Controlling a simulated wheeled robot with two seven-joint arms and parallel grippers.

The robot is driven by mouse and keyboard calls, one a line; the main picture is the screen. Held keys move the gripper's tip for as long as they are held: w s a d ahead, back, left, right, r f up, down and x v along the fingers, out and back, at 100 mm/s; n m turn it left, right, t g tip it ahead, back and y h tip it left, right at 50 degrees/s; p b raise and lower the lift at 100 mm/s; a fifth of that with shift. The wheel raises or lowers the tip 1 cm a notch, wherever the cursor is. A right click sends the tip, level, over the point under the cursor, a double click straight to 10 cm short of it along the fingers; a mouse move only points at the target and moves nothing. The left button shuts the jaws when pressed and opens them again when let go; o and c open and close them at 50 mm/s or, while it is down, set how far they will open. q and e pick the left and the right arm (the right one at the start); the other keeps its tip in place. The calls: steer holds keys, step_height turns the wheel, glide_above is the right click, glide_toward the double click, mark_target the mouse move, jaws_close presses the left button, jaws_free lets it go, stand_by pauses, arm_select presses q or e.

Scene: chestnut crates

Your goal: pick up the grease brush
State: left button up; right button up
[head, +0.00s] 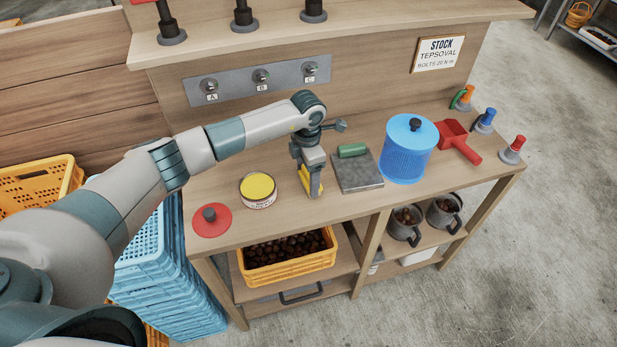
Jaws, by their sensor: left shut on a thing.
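My left gripper (313,186) points down over the middle of the workbench, between the yellow-topped tin and the grey plate. It is shut on a small yellow thing (316,189), which looks like the grease brush. The fingers hide much of it, and I cannot tell whether it touches the bench top. My right gripper is not in view.
A yellow-topped tin (258,187) and a red knobbed lid (211,219) are left of the gripper. A grey plate (360,178) with a green cylinder (352,150), a blue ribbed canister (406,152) and a red scoop (458,143) are right. The bench front (285,213) is clear.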

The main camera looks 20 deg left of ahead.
arm_select(q)
steer(key=shift+r+b, duration=0.35)
step_height(320, 180, up, 3)
steer(key=shift+d+r+b, duration=0.1)
steer(key=shift+b, duration=1.1)
steer(key=d+r+b, duration=0.5)
steer(key=d+r, duration=0.2)
steer(key=d, duration=0.4)
steer(key=shift+s+d, duration=0.25)
steer(key=shift+s, duration=0.05)
steer(key=shift+o, duration=0.9)
